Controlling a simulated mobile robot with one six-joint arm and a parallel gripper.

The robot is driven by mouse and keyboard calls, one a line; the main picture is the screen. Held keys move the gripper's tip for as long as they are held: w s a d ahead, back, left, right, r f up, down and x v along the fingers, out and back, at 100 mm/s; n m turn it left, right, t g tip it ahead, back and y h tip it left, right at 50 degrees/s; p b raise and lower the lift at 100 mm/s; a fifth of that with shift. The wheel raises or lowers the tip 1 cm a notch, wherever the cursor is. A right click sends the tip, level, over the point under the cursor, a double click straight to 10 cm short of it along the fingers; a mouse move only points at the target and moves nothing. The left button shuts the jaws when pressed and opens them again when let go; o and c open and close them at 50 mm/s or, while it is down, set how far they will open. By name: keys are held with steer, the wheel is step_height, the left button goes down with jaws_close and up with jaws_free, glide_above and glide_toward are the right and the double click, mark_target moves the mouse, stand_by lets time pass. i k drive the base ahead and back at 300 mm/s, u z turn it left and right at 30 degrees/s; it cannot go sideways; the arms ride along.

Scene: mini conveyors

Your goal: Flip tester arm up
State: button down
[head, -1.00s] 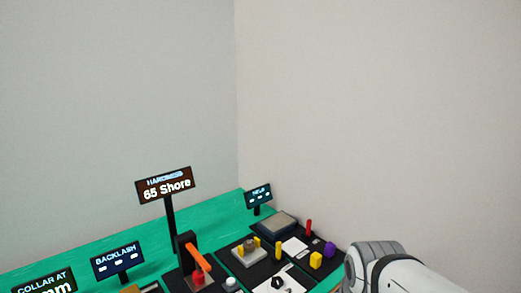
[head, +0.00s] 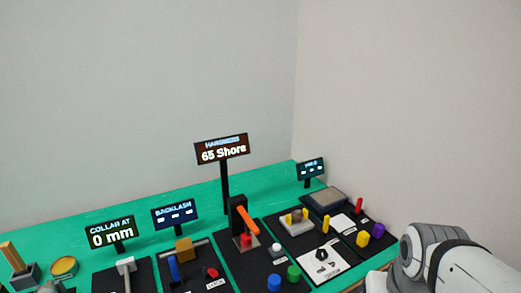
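The hardness tester stands toward the right of the green bench in the head view. It has a black upright (head: 237,211) and an orange arm (head: 249,220). The orange arm slopes down toward the front right from the upright, above a red piece (head: 246,240). A sign on a post (head: 221,149) behind it reads "HARDNESS 65 Shore". A grey-white part of my arm shows at the lower right, well apart from the tester. My gripper is outside the picture.
The green bench (head: 75,250) holds several black mats with small parts. Left of the tester are a backlash sign (head: 175,214) and a "COLLAR AT 0 mm" sign (head: 111,232). Green (head: 294,273) and blue (head: 274,283) pieces lie in front. A grey wall corner stands behind.

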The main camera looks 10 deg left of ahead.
mark_target(249, 223)
steer(key=u, duration=0.45)
steer(key=k, duration=1.35)
steer(key=u, duration=0.4)
steer(key=i, duration=1.65)
steer(key=u, duration=0.9)
